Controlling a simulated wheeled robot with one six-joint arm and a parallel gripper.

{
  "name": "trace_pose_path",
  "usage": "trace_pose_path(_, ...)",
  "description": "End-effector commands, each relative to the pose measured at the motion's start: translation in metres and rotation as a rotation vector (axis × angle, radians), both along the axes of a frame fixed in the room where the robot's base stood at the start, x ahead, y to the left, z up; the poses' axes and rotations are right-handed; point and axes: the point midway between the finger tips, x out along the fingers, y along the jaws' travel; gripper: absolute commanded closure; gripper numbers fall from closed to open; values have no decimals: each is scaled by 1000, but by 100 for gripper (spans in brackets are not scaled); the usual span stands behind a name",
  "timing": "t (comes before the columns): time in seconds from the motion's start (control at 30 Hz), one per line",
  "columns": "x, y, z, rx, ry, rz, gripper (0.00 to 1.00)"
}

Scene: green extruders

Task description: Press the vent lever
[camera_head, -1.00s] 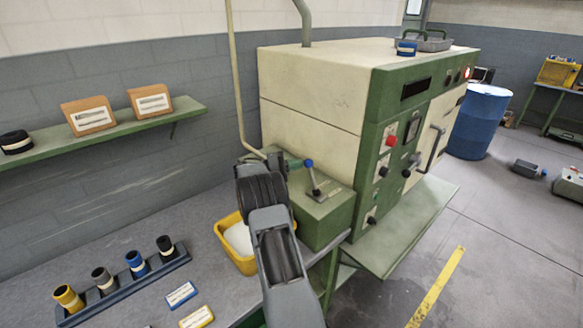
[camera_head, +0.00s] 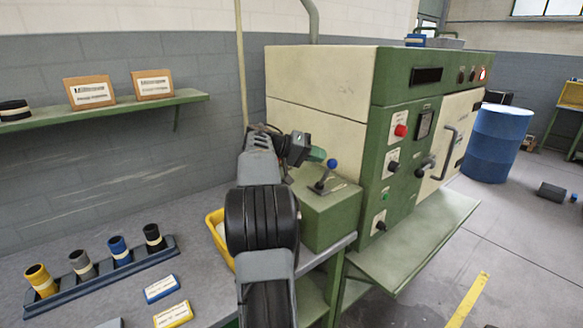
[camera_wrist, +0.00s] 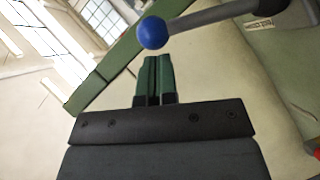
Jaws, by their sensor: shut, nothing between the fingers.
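The vent lever (camera_head: 326,173) is a short metal rod with a blue ball tip, tilted up from the top of a green box (camera_head: 327,213). In the wrist view its blue ball (camera_wrist: 153,33) lies just beyond my fingertips, with the grey rod running off to the upper right. My gripper (camera_head: 322,156) has green fingers and is beside the ball, on its left in the head view. In the wrist view my gripper (camera_wrist: 158,60) is shut and empty. I cannot tell whether the fingertips touch the ball.
The cream and green machine (camera_head: 320,85) stands right behind the box. A yellow bin (camera_head: 215,222) sits left of the box, partly hidden by my arm. A rack of cups (camera_head: 110,270) and two cards lie on the bench. A shelf (camera_head: 110,108) is on the wall.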

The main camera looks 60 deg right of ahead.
Motion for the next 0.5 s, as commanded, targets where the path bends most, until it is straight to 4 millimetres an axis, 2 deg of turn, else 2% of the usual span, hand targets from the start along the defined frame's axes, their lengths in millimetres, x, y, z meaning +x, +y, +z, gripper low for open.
trace_pose_path(0.03, -3, 2, -4, -11, -22, 1, 100)
trace_pose_path(0.5, -12, 7, -2, -49, -119, 5, 100)
